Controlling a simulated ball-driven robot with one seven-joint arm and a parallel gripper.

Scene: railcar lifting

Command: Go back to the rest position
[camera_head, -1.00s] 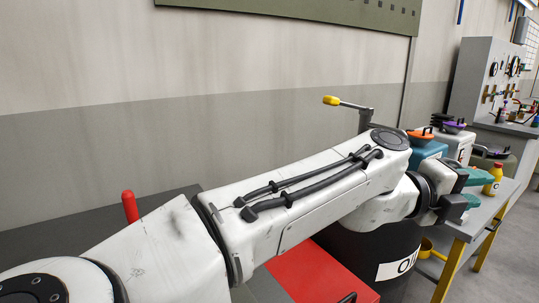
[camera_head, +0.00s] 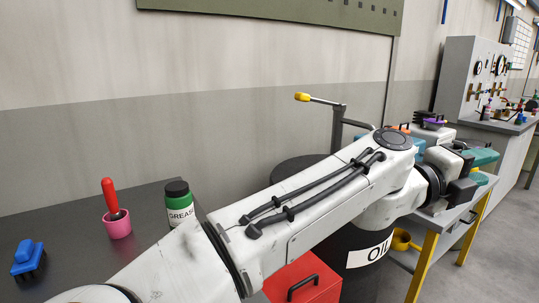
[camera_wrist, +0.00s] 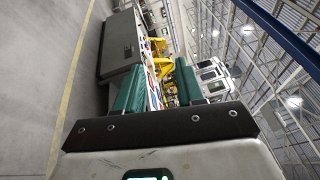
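My arm stretches from the lower left to the right in the head view. My gripper (camera_head: 478,170) is at its end, over or beside a grey bench (camera_head: 483,192) with yellow legs. In the wrist view my gripper (camera_wrist: 160,88) shows two green fingers standing apart with nothing between them. The wrist view is turned on its side and looks along the hall, with a floor, a yellow line and a roof structure. My gripper partly hides the items on the bench behind it.
A dark table at left holds a blue brush (camera_head: 28,260), a pink cup (camera_head: 117,224) with a red-handled tool and a green grease jar (camera_head: 179,203). A black oil drum (camera_head: 345,240) and red box (camera_head: 301,280) stand below my arm. A yellow-tipped lever (camera_head: 303,97) rises behind it.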

